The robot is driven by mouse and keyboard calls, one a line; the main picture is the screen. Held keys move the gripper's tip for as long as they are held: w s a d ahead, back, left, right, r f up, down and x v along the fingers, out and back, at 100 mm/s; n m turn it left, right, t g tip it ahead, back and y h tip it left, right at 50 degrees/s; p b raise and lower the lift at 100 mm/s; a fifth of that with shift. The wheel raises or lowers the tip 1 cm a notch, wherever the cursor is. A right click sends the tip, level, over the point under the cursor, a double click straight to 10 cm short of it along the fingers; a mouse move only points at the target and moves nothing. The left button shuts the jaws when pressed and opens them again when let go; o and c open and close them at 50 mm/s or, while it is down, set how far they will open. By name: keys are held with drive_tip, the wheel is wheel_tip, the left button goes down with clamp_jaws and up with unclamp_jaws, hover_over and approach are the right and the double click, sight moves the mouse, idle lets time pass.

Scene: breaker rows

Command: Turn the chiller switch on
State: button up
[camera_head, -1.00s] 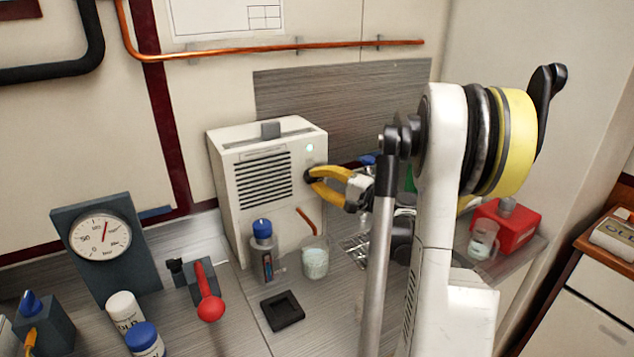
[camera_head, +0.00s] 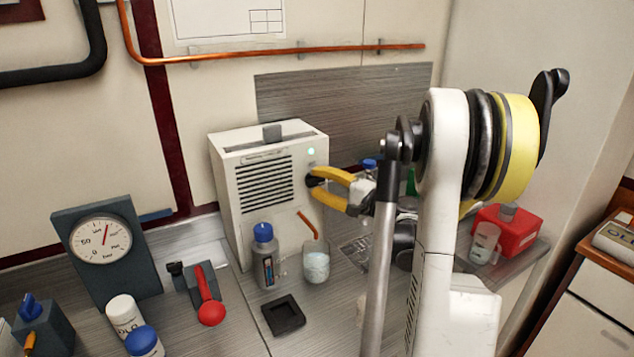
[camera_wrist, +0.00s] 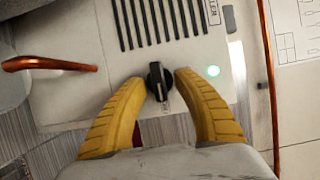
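The chiller (camera_head: 268,187) is a white box with a slotted vent and a lit green lamp on its front, standing against the back wall. Its switch is a black rotary knob (camera_head: 314,179) below the lamp. In the wrist view the knob (camera_wrist: 158,82) shows a pale mark pointing down, slightly right. My gripper (camera_head: 318,181) has yellow fingers at the chiller's front. In the wrist view its fingertips (camera_wrist: 160,79) stand apart on both sides of the knob, with narrow gaps. I cannot tell whether either finger touches the knob.
A blue-capped bottle (camera_head: 265,258) and a glass beaker (camera_head: 316,263) stand in front of the chiller, below my gripper. A copper tube (camera_head: 308,224) sticks out near them.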

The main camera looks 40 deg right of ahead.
drive_tip(key=s+d, duration=0.1)
drive_tip(key=s, duration=1)
drive_tip(key=shift+s+d, duration=0.2)
drive_tip(key=shift+d, duration=0.2)
drive_tip(key=w+a+f+n+g+y, duration=0.1)
drive_tip(key=w+a+n+g, duration=0.2)
drive_tip(key=a, duration=0.7)
drive_tip(key=w+a+f+n+g+y, duration=0.15)
drive_tip(key=a+g, duration=0.25)
drive_tip(key=a, duration=0.7)
drive_tip(key=s+a+f+n+g+h, duration=0.3)
drive_tip(key=s+a+n+h, duration=0.2)
drive_tip(key=s+a+n, duration=0.7)
drive_tip(key=shift+s+a+g, duration=0.4)
drive_tip(key=shift+a, duration=1.5)
drive_tip(key=shift+f, duration=0.1)
